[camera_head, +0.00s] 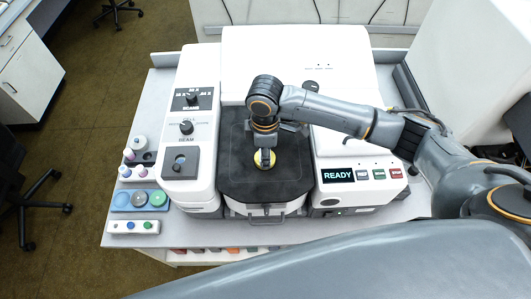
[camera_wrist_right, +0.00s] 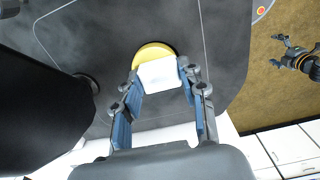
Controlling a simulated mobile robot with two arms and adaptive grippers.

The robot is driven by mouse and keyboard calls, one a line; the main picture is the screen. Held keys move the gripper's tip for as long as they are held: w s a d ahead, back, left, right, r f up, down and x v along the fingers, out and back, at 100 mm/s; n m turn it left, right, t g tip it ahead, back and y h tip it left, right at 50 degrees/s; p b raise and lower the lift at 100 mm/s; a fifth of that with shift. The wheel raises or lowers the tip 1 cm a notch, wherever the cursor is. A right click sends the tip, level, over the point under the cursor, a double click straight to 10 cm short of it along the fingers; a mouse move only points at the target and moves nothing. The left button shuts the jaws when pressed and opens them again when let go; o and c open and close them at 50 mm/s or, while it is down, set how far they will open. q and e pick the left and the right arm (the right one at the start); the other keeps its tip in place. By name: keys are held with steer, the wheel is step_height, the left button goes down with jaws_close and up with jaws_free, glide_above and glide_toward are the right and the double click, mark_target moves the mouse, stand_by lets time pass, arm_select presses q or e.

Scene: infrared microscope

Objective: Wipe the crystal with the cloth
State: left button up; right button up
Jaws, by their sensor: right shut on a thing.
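My right gripper (camera_head: 264,150) points down over the black stage of the infrared microscope. In the right wrist view its two fingers (camera_wrist_right: 162,80) are shut on a small white cloth (camera_wrist_right: 158,73). The cloth lies over the near part of a round yellow disc (camera_wrist_right: 150,50), covering its middle; whether it touches the disc I cannot tell. The yellow disc also shows under the gripper in the head view (camera_head: 258,161). I cannot make out the crystal; it may be hidden under the cloth. My left gripper is not in view.
The black stage (camera_head: 240,185) is clear around the disc. White microscope housings stand left (camera_head: 203,130) and right (camera_head: 336,142), with a READY display (camera_head: 338,175) on the right. Bottles (camera_head: 139,143), a blue tray (camera_head: 121,200) and a white strip with coloured caps (camera_head: 118,226) line the table's left edge.

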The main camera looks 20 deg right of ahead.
steer(key=shift+w, duration=0.15)
step_height(320, 180, up, 2)
steer(key=shift+r, duration=2)
